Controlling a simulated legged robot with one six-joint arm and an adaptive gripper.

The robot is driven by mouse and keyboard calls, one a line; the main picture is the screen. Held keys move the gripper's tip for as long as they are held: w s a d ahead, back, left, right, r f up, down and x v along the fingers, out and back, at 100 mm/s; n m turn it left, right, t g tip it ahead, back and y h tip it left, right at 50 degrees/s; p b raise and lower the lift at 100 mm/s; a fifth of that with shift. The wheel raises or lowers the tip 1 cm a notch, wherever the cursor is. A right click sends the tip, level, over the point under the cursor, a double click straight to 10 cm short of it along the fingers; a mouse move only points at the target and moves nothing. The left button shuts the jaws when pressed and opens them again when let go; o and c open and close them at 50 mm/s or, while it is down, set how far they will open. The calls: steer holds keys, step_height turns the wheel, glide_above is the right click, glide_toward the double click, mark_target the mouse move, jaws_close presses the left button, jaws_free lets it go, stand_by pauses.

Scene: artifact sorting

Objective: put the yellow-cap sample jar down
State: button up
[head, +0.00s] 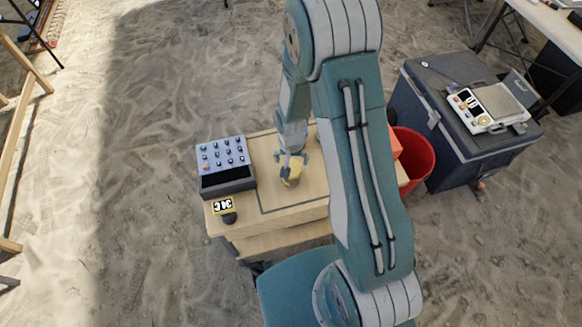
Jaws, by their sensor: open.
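The yellow-cap sample jar (291,178) stands on the small wooden table (265,222), inside a dark outlined area on its top. Only its yellow upper part shows clearly. My gripper (290,159) is open right at the jar, with its fingers beside or just above the cap. I cannot tell whether a finger touches it. My arm hides the right part of the table.
A red bucket (417,164) and an orange object (394,143) are right of my arm. A dark cooler (455,160) carries a white instrument (489,107).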

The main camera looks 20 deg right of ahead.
step_height(320, 180, up, 5)
steer(key=shift+r, duration=0.2)
step_height(320, 180, up, 10)
steer(key=n+t, duration=0.1)
steer(key=s+d+r+n+t, duration=0.25)
steer(key=s+r+t, duration=0.25)
steer(key=s+r, duration=1.4)
steer(key=w+a+f+m+g, duration=0.2)
steer(key=w+f+g, duration=0.1)
steer(key=w+f, duration=0.9)
steer(key=w+f+g, duration=0.1)
steer(key=w+f, duration=0.1)
steer(key=f, duration=0.4)
steer(key=w+f+m+g, duration=0.1)
steer(key=w+f, duration=0.1)
steer(key=f, duration=0.4)
steer(key=w+a+f+g, duration=0.1)
steer(key=w+f, duration=0.2)
steer(key=f, duration=0.3)
steer(key=shift+f+m, duration=0.15)
steer(key=shift+m, duration=0.2)
step_height(320, 180, down, 6)
steer(key=shift+d+r, duration=0.1)
steer(key=shift+r, duration=0.1)
steer(key=shift+w+d+f, duration=0.1)
steer(key=shift+f, duration=1.2)
steer(key=shift+d+f, duration=0.1)
steer(key=shift+f, duration=1.15)
steer(key=c, duration=1)
